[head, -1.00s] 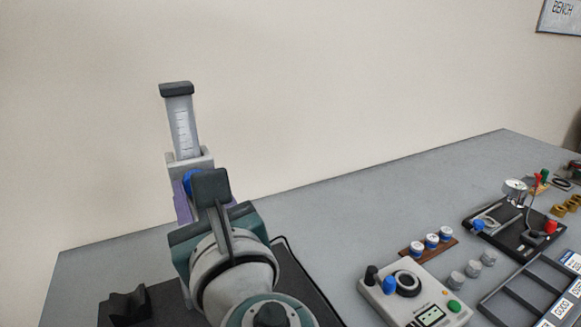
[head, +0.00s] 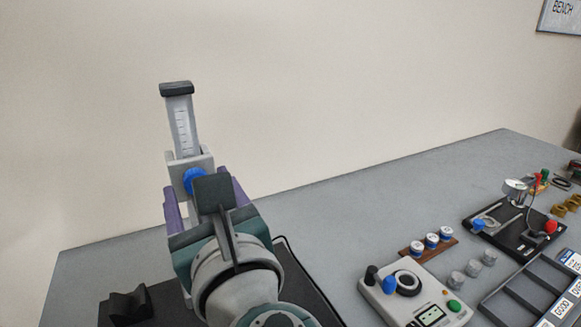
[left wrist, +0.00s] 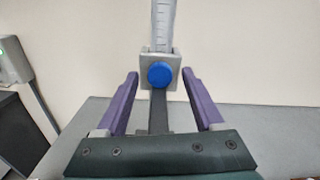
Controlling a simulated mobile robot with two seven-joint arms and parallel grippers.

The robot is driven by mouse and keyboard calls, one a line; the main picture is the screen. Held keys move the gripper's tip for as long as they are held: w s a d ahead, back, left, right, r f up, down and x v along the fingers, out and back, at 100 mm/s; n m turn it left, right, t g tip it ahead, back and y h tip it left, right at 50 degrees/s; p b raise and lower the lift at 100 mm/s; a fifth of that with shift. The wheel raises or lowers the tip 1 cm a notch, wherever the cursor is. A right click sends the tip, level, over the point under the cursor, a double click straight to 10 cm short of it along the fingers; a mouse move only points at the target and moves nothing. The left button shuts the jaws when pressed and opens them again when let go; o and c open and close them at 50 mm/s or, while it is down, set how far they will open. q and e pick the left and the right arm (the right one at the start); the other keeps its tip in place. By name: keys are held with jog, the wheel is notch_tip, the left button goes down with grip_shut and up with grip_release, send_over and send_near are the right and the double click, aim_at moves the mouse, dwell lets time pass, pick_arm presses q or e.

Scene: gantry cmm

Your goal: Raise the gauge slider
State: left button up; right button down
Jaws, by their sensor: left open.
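The height gauge's upright scale (head: 183,128) with a dark cap stands at the left of the bench. The grey slider block (head: 206,163) with a blue knob (head: 193,181) sits partway up the column. In the left wrist view the slider (left wrist: 174,64) and blue knob (left wrist: 160,75) are centred beyond the fingers. My left gripper (left wrist: 158,84) is open, its purple fingers on either side of the column. In the head view the left gripper (head: 199,200) is just below and in front of the slider, and my wrist hides the lower column. My right gripper is not in view.
A dark mat (head: 309,299) lies under the gauge, with a black V-shaped block (head: 129,306) at its left. At right are a control box (head: 440,291), a dial-gauge stand (head: 498,229), several blue-ringed pieces and an empty-looking tray (head: 507,297). The wall is behind.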

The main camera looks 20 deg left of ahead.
pick_arm(q)
jog(key=b+v, duration=0.1)
jog(key=v, duration=0.8)
jog(key=shift+b, duration=0.3)
jog(key=shift+d, duration=0.1)
